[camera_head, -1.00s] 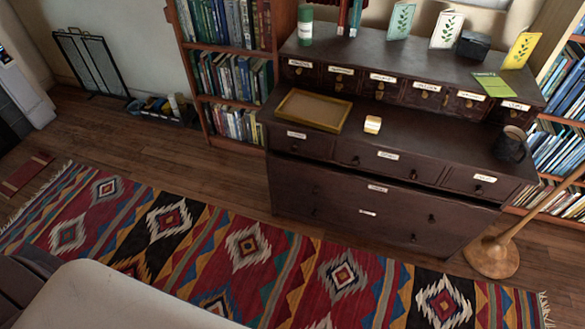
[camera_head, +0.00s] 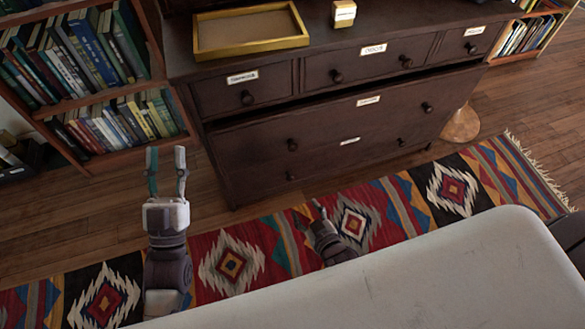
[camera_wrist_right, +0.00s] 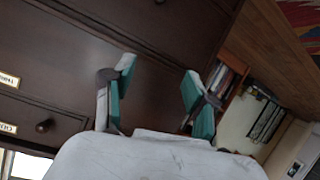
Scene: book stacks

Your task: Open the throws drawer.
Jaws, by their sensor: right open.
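A dark wooden chest has two wide drawers below a row of small ones. The upper wide drawer (camera_head: 350,120) has a white label (camera_head: 368,100) and two round knobs. The lower wide drawer (camera_head: 345,158) has its own label (camera_head: 350,141) and knobs. The labels are too small to read, so I cannot tell which is the throws drawer. A dark gap runs along the upper wide drawer's top edge. My left gripper (camera_head: 166,162) is open and empty, left of the chest. My right gripper (camera_head: 308,213) is open below the drawers; its fingers (camera_wrist_right: 158,85) face the dark fronts, touching nothing visible.
A yellow-framed tray (camera_head: 250,46) and a small yellow-and-white box (camera_head: 344,13) stand on the chest's ledge. A bookshelf (camera_head: 90,100) stands left of it. A patterned rug (camera_head: 225,262) lies on the floor in front. A round lamp base (camera_head: 460,125) stands at the chest's right.

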